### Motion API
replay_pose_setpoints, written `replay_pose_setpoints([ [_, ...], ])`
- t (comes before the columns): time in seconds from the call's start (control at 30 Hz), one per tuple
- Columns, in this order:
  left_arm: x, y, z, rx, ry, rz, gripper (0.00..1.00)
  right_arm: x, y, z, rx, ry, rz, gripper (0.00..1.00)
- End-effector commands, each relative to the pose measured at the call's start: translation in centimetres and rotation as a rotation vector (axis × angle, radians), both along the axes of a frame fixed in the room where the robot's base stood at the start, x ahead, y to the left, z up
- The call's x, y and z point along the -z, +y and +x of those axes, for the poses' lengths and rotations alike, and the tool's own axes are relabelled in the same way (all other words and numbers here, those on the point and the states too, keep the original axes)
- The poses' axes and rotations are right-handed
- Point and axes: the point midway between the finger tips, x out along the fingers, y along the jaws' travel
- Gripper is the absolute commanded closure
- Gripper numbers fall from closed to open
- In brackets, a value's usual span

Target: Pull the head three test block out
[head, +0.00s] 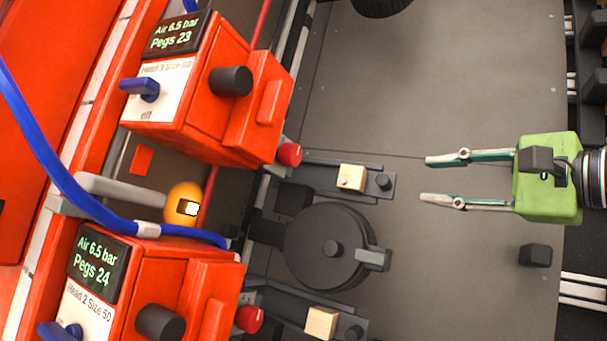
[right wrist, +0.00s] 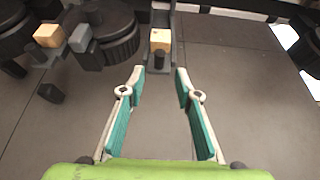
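In the right wrist view the block (right wrist: 160,40) lies beyond and between the open fingertips (right wrist: 160,75). A second block (head: 321,323) sits by the lower head, labelled Head 2 (head: 150,290). My left gripper is out of view.
A round dark drum (head: 328,246) with a side lever (head: 373,260) sits between the two holders. A blue hose (head: 50,160) crosses the left side. A small dark block (head: 535,255) is below my right gripper. The grey plate (head: 450,90) is mostly clear.

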Motion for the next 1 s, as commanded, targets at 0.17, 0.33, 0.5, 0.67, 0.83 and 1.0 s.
replay_pose_setpoints([
  [0.17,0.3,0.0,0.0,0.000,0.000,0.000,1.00,-0.7,-0.3,-1.7,0.002,-0.002,0.000,0.69],
  [0.33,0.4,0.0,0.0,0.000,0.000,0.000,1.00,-1.3,-0.4,-3.3,0.001,-0.002,-0.001,0.69],
  [0.5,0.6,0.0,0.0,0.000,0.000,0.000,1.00,-2.0,-0.6,-4.8,0.002,-0.001,0.000,0.69],
  [0.67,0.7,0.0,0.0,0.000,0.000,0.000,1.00,-2.5,-0.7,-6.2,0.001,-0.001,-0.001,0.69],
  [0.83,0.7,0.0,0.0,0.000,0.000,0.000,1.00,-2.7,-0.7,-6.7,0.000,0.000,0.000,0.69],
  [1.0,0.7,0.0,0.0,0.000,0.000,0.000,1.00,-2.7,-0.7,-6.7,0.000,0.000,0.000,0.69],
])
